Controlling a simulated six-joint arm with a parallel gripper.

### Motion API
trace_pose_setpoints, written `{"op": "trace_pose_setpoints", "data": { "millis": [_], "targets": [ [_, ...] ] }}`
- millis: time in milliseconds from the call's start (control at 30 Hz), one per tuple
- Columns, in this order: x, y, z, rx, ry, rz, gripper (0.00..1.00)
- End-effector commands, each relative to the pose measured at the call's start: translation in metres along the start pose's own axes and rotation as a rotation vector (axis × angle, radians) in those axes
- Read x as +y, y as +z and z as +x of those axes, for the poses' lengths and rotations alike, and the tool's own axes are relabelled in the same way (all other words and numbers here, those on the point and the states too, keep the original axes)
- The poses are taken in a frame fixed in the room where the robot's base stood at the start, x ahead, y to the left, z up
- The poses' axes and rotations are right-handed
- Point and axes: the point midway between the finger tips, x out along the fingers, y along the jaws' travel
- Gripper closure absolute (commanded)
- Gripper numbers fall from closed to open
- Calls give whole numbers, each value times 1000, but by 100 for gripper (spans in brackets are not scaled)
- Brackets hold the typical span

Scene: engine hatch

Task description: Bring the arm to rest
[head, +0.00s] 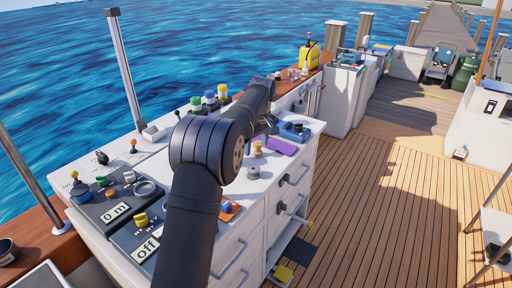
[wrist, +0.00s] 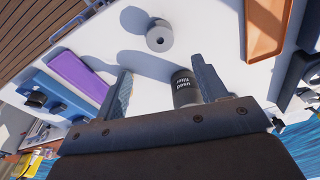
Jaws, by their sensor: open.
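My arm reaches over the white cabinet top (head: 262,165) in the head view, with its dark elbow in the middle of the picture. My gripper (wrist: 161,72) is open in the wrist view, its two fingers apart. A dark cylinder labelled "used filter" (wrist: 185,88) shows in the gap, close to the right finger; I cannot tell whether they touch. In the head view my forearm mostly hides the gripper.
A grey spool (wrist: 159,36), a purple block (wrist: 80,78) and an orange tray (wrist: 264,28) lie around the gripper. Label panels (head: 117,212) and a tall post (head: 124,70) stand left of my arm. Open wooden deck (head: 400,210) lies right.

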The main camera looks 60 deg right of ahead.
Motion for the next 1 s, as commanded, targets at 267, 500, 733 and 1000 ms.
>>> {"op": "trace_pose_setpoints", "data": {
  "millis": [267, 500, 733, 1000],
  "targets": [
    [0, 0, 7, 0, -1, 0, 34],
    [-1, 0, 44, -1, -3, 0, 34],
    [0, 0, 91, -1, -3, 0, 34],
    [1, -2, 107, 4, 4, -1, 34]
  ]
}}
